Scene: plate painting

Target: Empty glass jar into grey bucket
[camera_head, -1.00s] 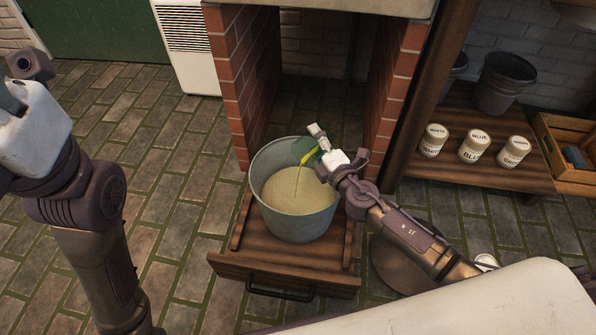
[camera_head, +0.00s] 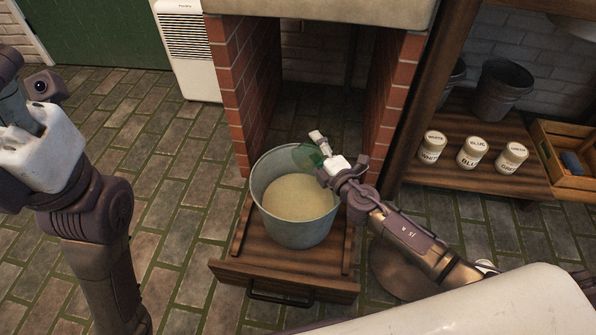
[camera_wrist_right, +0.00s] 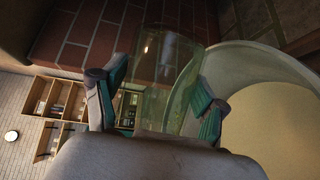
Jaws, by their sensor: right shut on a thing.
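The grey bucket (camera_head: 298,234) stands on a wooden pull-out platform and holds a pale cream liquid. My right gripper (camera_head: 314,154) is above the right rear part of its rim, shut on the clear glass jar (camera_head: 305,156). In the right wrist view the jar (camera_wrist_right: 160,75) lies between the green finger pads of the gripper (camera_wrist_right: 160,105), tilted, beside the bucket's rim (camera_wrist_right: 262,52). The jar looks see-through, with no liquid seen in it. The left arm is at the left edge; its fingertips are not clearly shown.
The platform (camera_head: 285,277) sits in front of a brick alcove (camera_head: 233,95). To the right, a wooden shelf (camera_head: 470,183) bears three labelled jars (camera_head: 472,152), a dark bucket (camera_head: 503,88) and a wooden crate (camera_head: 572,186). The tiled floor at left is clear.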

